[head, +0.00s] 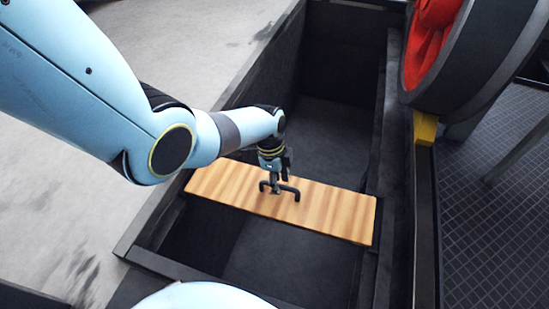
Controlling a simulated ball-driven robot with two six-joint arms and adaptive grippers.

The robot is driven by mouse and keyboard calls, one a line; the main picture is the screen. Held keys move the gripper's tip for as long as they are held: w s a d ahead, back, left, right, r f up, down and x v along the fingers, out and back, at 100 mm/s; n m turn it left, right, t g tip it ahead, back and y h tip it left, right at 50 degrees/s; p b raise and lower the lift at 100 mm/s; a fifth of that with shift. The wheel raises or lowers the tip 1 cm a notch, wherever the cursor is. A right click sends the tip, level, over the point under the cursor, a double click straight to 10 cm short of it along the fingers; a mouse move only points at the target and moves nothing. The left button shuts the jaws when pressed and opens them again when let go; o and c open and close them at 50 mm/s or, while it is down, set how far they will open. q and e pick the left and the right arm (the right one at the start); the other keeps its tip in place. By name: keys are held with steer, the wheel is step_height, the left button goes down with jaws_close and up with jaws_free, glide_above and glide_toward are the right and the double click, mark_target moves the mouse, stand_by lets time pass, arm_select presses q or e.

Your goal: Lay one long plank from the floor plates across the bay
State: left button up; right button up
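A long wooden plank (330,212) with light and dark brown stripes spans the dark bay (255,258) from its left side to its right side. It looks flat; I cannot tell whether both ends rest on the ledges. A black bar handle (296,190) stands up from the plank's middle. My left gripper (276,180) points down right at this handle, and its fingers overlap it in the view. The fingers are too small and dark to show whether they are closed on it. My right gripper is not in view.
The bay has dark walls and is open on both sides of the plank. A red and black wheel (480,45) stands at the upper right above a yellow block (425,128). Dark tiled floor (490,210) lies at the right, and pale floor (60,210) at the left.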

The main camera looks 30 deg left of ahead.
arm_select(q)
step_height(320, 180, up, 9)
steer(key=a, duration=0.1)
steer(key=shift+a+r, duration=0.15)
steer(key=shift+a, duration=0.05)
stand_by(0.4)
steer(key=shift+s, duration=0.15)
